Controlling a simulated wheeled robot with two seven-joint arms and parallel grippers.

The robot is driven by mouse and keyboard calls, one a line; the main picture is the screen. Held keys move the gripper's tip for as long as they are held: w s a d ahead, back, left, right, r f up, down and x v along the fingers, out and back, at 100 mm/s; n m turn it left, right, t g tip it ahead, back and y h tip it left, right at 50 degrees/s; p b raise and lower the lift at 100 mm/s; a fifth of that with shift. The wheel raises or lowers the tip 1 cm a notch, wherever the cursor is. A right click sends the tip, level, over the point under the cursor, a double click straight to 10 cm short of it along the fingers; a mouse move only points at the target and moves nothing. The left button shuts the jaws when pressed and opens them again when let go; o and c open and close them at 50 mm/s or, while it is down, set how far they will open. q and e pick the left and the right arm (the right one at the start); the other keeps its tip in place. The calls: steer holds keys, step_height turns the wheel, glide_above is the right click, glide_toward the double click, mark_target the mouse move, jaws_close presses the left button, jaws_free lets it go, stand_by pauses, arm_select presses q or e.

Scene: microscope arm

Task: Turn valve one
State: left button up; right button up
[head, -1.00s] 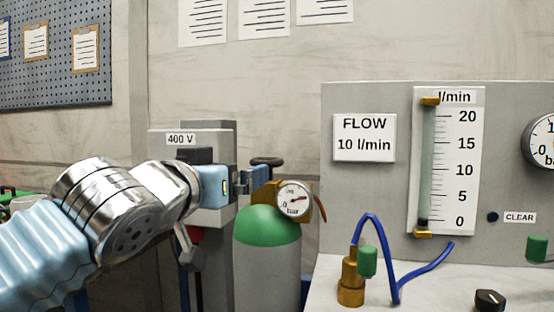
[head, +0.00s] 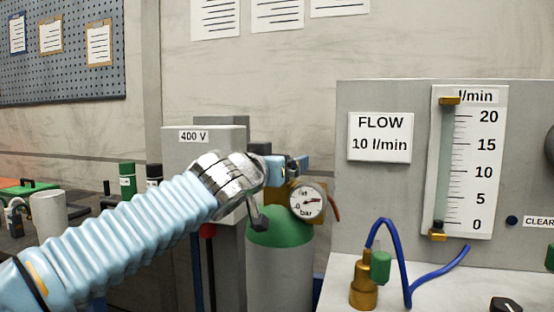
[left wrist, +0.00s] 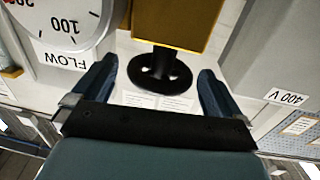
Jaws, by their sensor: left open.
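A grey gas cylinder (head: 280,275) with a green shoulder (head: 280,228) stands left of the flow panel. On top sit a brass valve block (head: 278,196) and a round gauge (head: 306,202) marked bar. My left gripper (head: 292,164) is at the top of this block and largely hides the black handwheel in the head view. In the left wrist view the black handwheel (left wrist: 160,74) lies between the open fingers of my left gripper (left wrist: 158,69), with a gap on each side. No label reading valve one is visible. My right gripper is not in view.
A grey 400 V box (head: 205,150) stands behind my left arm. The flow panel (head: 375,195) is right of the cylinder, with a flowmeter (head: 465,165). Below it are a brass fitting (head: 363,285), a blue hose (head: 405,265) and a black knob (head: 506,305).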

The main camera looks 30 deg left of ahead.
arm_select(q)
steer(key=shift+c, duration=0.2)
steer(key=c, duration=1)
